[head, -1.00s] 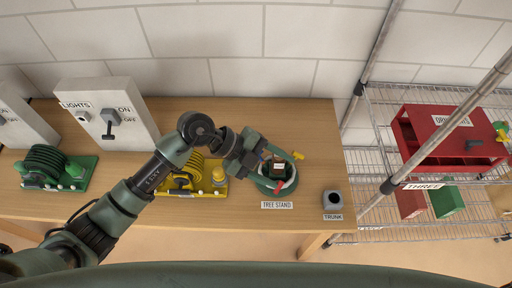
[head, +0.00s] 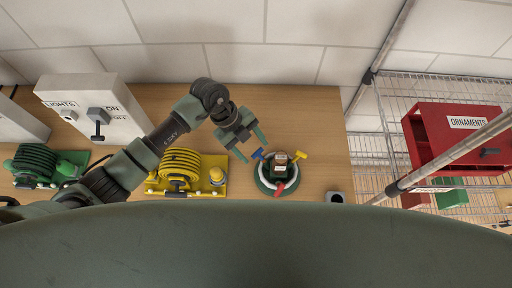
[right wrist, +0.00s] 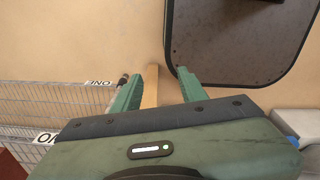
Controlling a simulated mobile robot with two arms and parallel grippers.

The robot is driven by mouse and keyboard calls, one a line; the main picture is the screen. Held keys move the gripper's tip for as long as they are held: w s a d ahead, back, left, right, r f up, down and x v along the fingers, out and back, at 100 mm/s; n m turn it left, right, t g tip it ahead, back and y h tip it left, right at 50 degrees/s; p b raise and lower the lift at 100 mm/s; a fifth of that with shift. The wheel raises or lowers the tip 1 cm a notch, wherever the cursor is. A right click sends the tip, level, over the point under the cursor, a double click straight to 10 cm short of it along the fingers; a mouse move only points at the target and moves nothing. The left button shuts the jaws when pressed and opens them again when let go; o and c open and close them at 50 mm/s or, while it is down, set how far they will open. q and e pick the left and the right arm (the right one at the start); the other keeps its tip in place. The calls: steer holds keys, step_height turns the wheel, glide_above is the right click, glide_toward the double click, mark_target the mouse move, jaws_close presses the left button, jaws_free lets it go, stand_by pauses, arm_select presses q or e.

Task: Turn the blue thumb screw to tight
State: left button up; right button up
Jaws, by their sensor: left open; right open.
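The tree stand (head: 261,186) is a round green base with a white ring, on the wooden table in the head view. A brown trunk piece with a label (head: 281,163) stands in its middle. The blue thumb screw (head: 258,154) sticks out at the stand's upper left. A yellow screw (head: 299,155) is at the upper right and a red one (head: 280,188) at the front. My left gripper (head: 252,149) is open and empty, its fingertips close to the blue screw; I cannot tell whether they touch it. My right gripper (right wrist: 155,84) is open and empty.
A yellow hose reel (head: 155,182) stands left of the stand, with a lights switch box (head: 85,92) behind it. A wire shelf with a red ornaments box (head: 430,140) is at the right.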

mark_target(259, 154)
arm_select(q)
steer(key=shift+x, duration=1.1)
steer(key=shift+w+d+f, duration=0.15)
steer(key=shift+f, duration=0.2)
jaws_close()
arm_select(e)
steer(key=shift+w+r, duration=0.2)
steer(key=shift+w, duration=0.6)
